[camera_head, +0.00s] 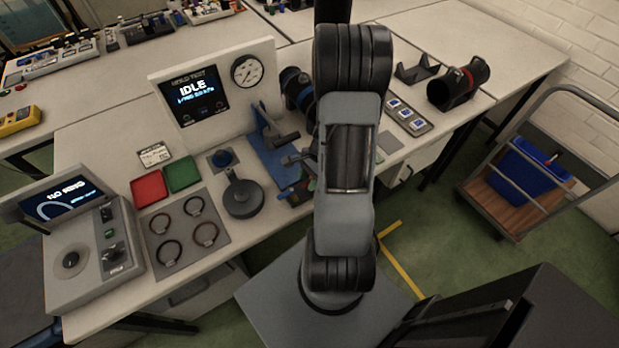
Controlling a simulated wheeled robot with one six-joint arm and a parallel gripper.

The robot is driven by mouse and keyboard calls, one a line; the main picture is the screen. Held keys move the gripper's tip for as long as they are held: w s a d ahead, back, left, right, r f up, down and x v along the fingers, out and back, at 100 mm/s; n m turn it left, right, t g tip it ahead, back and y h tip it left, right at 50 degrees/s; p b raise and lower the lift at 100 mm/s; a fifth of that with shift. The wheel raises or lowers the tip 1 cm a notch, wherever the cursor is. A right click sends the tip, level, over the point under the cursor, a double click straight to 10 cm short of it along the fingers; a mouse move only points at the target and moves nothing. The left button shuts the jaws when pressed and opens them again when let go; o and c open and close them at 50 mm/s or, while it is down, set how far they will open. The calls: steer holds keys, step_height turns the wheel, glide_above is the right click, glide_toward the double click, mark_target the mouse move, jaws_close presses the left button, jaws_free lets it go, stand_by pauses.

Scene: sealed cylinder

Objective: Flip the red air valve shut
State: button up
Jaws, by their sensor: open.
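I cannot make out the red air valve for certain. A small reddish patch (286,194) shows at the near end of the blue fixture (268,160), too small to tell what it is. My arm stands upright in the middle and hides the area to the right of it. My gripper (289,150) shows only in part, at the left edge of my arm over the blue fixture. Its dark fingers look apart, with nothing seen between them. A dark cylinder with blue bands (297,88) lies behind the fixture, partly hidden by my arm.
The hold test panel (205,95) reads IDLE, with a round gauge (247,71). Left are red (148,188) and green (182,172) trays, a ring mat (207,247) and a grey console (90,250). A dark cylinder with a red band (459,83) lies back right.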

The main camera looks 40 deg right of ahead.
jaws_close()
steer(key=shift+w+m, duration=0.15)
steer(key=shift+m, duration=0.55)
jaws_free()
steer(key=shift+t, duration=0.3)
steer(key=shift+r, duration=0.1)
steer(key=w+v, duration=0.1)
steer(key=v, duration=1.2)
steer(key=shift+s+d+r, duration=0.15)
steer(key=shift+s+r, duration=0.15)
steer(key=shift+s, duration=0.15)
